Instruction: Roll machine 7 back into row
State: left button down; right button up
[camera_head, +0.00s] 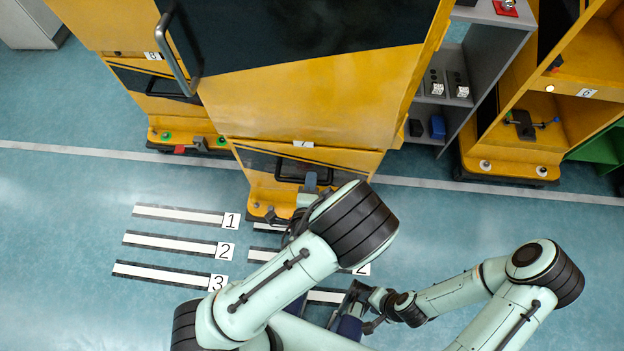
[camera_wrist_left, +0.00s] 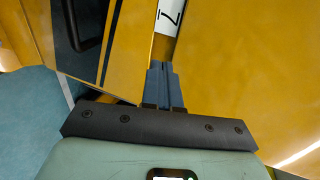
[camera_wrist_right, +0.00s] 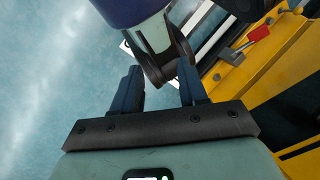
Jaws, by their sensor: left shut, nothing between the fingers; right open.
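Machine 7 (camera_head: 320,110) is a tall yellow cabinet with a dark upper panel. Its base (camera_head: 268,200) stands forward of the pale floor line, while its neighbours' bases stand behind it. It has a label 7 (camera_head: 303,144), also in the left wrist view (camera_wrist_left: 170,18), a dark low handle (camera_head: 290,176) and a grey bar handle (camera_head: 173,58). My left gripper (camera_wrist_left: 165,72) is shut and empty, close to the yellow face beside the label; contact cannot be told. My right gripper (camera_wrist_right: 160,85) is open and empty, low over the floor in front of the machine.
Machine 8 (camera_head: 155,85) is at left and machine 6 (camera_head: 520,130) at right. A grey shelf (camera_head: 480,60) stands between machines 7 and 6. Numbered floor strips (camera_head: 180,214) lie in front at left; more are partly hidden under my arms. The floor at left is clear.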

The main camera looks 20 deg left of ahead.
pick_arm(q)
jog(key=x, duration=0.4)
jog(key=b+x, duration=0.1)
jog(key=x, duration=0.3)
jog(key=r+b+x, duration=0.1)
jog(key=x, duration=0.3)
jog(key=shift+w, duration=0.1)
pick_arm(e)
jog(key=shift+t, duration=0.6)
jog(key=w+f, duration=0.1)
jog(key=w+d+f, duration=0.1)
jog(key=w+f, duration=0.1)
jog(key=shift+w+d+f, duration=0.15)
jog(key=shift+w+d, duration=0.15)
